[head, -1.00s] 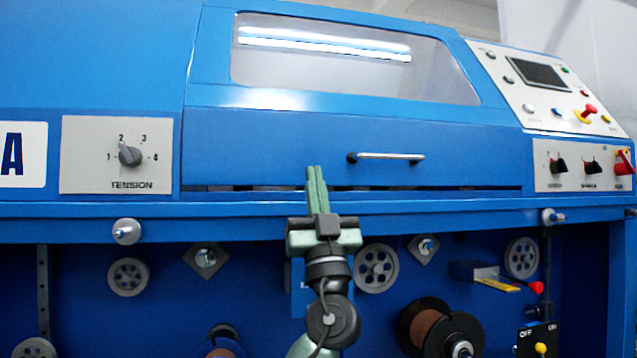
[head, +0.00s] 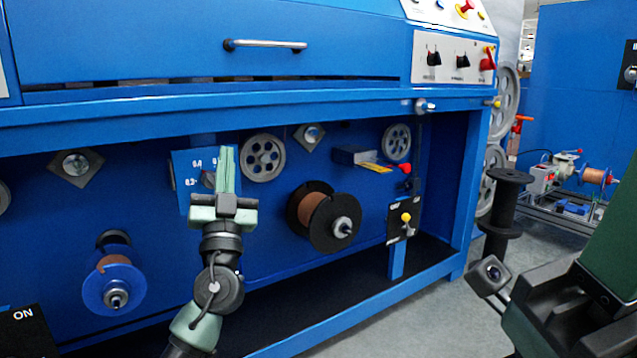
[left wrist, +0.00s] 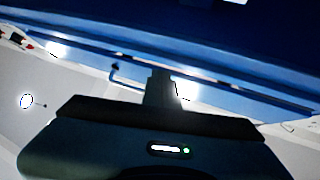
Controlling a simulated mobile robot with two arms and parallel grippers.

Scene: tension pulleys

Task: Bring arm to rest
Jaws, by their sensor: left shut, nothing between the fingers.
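My left gripper (head: 226,165) stands upright in front of the blue machine (head: 350,103), below its ledge. Its two pale green fingers are together with nothing between them, and they cover part of a blue scale plate marked with numbers (head: 182,165). In the left wrist view the dark gripper body fills the bottom and the fingers (left wrist: 160,85) point up the picture toward blurred blue panels. Part of my right arm and gripper (head: 590,290), dark green and black, cuts in at the lower right; its fingertips cannot be made out clearly.
The machine's lower bay holds a brown-wound black spool (head: 312,217), a blue spool (head: 113,278) and grey pulleys (head: 262,158). A metal handle (head: 265,45) sticks out above. A black spool stand (head: 505,205) is at right. Grey floor (head: 440,315) is open between the machine and my right arm.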

